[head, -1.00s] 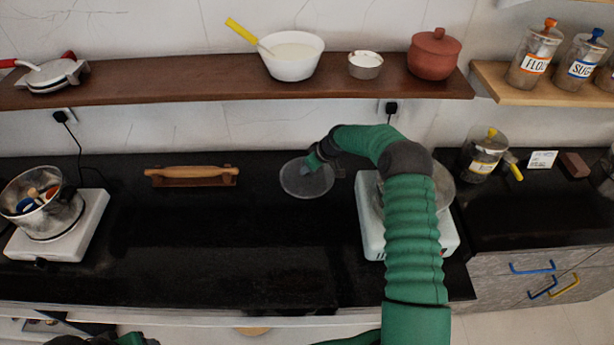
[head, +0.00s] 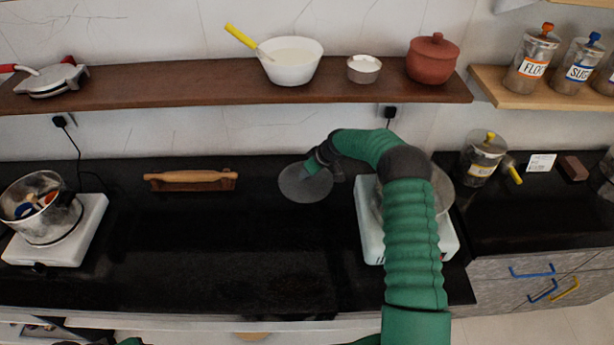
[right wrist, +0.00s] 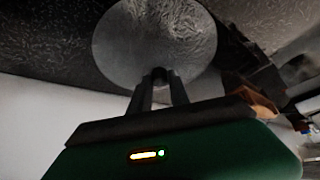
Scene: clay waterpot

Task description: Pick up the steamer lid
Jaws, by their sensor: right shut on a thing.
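The steamer lid (head: 298,188) is a round grey disc over the black counter, left of the right-hand stove. My right gripper (head: 313,166) is at its upper edge in the head view, shut on it. In the right wrist view the lid (right wrist: 150,35) fills the top middle, and the two dark fingers (right wrist: 158,76) meet at its lower part, hiding the grip point. I cannot tell how high the lid is above the counter. My left gripper is not in view; only a sliver of green arm shows at the bottom left.
A steamer pot (head: 441,190) on the white right stove (head: 368,222) is partly hidden by my right arm. A rolling pin (head: 190,177) lies on its stand to the left. A pot (head: 42,215) stands on the left stove. A shelf (head: 215,95) runs above. The middle counter is clear.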

